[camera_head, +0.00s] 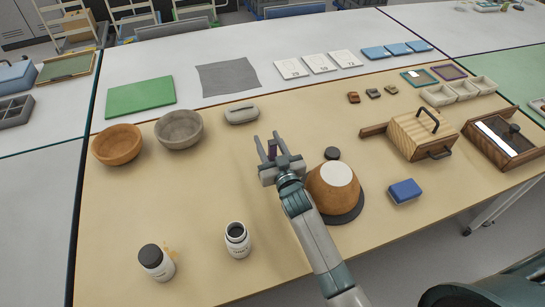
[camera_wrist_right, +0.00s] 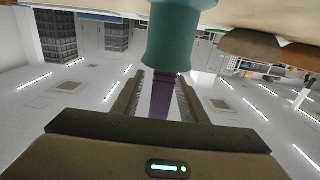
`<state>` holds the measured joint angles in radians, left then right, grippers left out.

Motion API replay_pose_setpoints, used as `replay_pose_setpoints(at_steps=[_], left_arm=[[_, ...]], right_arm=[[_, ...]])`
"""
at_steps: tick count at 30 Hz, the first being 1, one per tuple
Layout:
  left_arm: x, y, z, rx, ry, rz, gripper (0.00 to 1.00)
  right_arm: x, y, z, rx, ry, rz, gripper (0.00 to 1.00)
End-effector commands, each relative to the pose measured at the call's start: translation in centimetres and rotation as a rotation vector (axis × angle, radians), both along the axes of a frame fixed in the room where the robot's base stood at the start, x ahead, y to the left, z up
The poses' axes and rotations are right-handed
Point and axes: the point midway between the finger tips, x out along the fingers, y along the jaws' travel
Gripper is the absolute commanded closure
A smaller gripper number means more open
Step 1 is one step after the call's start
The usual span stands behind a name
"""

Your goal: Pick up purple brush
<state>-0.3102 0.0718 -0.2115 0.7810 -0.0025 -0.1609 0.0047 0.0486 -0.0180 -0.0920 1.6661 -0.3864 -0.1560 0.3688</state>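The purple brush (camera_head: 272,148) shows as a short dark purple piece between the fingers of my right gripper (camera_head: 273,146). In the right wrist view, its purple shaft (camera_wrist_right: 163,96) runs between the two fingers (camera_wrist_right: 166,97). The fingers stand apart on either side of the shaft, and no clear grip on it shows. A teal cylinder (camera_wrist_right: 178,35) covers the far end of the shaft in that view. I cannot tell whether it is part of the brush or a separate holder. My left gripper is out of view.
An orange pot (camera_head: 322,190) with a white top stands on a dark round base right of my gripper. Two bowls (camera_head: 118,146) and a grey oblong case (camera_head: 242,114) lie left and behind. Two jars (camera_head: 237,241) stand in front left. A blue block (camera_head: 405,191) lies right.

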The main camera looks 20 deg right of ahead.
Motion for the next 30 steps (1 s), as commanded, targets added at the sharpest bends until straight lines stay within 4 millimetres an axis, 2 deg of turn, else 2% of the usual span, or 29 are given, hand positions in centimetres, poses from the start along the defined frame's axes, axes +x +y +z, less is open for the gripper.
replay_pose_setpoints(at_steps=[2, 3, 7, 8, 20, 26, 30], left_arm=[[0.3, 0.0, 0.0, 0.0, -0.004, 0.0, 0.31], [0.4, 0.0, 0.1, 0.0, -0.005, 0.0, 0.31], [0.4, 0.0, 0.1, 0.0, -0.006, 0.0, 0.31], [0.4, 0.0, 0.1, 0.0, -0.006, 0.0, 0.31], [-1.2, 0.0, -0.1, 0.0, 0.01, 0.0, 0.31], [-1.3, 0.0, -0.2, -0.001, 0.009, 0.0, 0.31], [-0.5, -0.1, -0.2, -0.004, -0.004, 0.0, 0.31]], right_arm=[[0.0, 0.0, 0.0, 0.0, 0.0, 0.0, 0.61], [0.0, 0.0, 0.0, 0.0, 0.0, 0.0, 0.66], [0.0, 0.0, 0.0, 0.0, 0.0, 0.0, 0.97], [0.0, 0.0, 0.0, 0.0, 0.0, 0.0, 1.0], [0.0, 0.0, 0.4, -0.001, -0.002, 0.0, 1.0], [0.0, 0.0, 2.5, -0.001, -0.004, 0.001, 1.0], [0.0, 0.0, 4.8, 0.0, -0.006, 0.0, 1.0]])
